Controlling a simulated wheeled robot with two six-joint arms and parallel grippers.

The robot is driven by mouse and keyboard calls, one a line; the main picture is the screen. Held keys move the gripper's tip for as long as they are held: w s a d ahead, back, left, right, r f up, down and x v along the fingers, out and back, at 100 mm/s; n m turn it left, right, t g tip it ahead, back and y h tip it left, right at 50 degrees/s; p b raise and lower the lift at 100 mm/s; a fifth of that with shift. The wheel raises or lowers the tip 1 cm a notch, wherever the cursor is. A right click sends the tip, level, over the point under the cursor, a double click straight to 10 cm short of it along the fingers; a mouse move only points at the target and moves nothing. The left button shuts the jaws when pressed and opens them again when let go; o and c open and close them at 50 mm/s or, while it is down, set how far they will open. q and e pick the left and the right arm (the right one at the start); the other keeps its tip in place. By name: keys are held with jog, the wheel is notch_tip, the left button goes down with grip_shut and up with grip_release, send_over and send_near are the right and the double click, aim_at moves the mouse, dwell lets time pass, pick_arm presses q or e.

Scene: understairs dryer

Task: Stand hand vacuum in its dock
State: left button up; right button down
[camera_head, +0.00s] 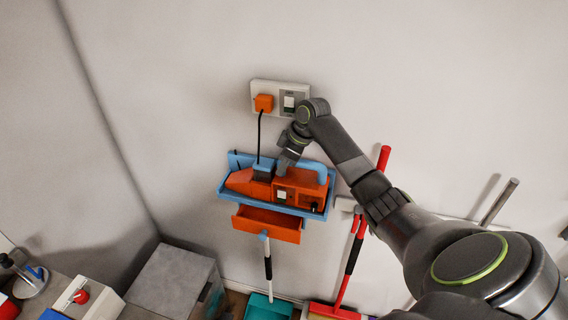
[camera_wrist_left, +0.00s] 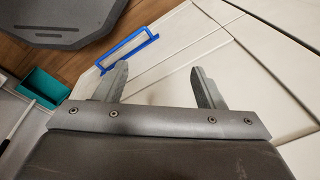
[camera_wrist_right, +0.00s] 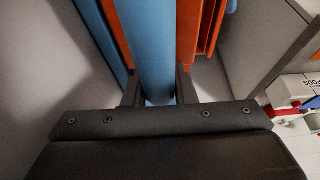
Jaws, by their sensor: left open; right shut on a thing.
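The orange hand vacuum (camera_head: 299,187) with a blue handle (camera_head: 318,168) lies lengthwise on a blue wall shelf (camera_head: 228,190). My right gripper (camera_head: 287,161) reaches down to it from above. In the right wrist view my right gripper (camera_wrist_right: 157,92) is shut on the blue handle (camera_wrist_right: 150,40), with a finger on each side. A dark blue-grey block (camera_head: 263,170) with a black cord stands by the vacuum; I cannot tell whether it is the dock. My left gripper (camera_wrist_left: 160,85) is open and empty in the left wrist view, and out of the head view.
An orange plug (camera_head: 264,103) sits in the wall socket above the shelf, its cord hanging down. An open orange drawer (camera_head: 266,223) is below the shelf. Red-handled tools (camera_head: 352,262) lean at right. A grey box (camera_head: 172,280) stands at lower left.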

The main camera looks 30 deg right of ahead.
dwell(0.3)
jog(key=c, duration=1.1)
grip_release()
jog(key=shift+s+f, duration=0.1)
jog(key=shift+f, duration=0.1)
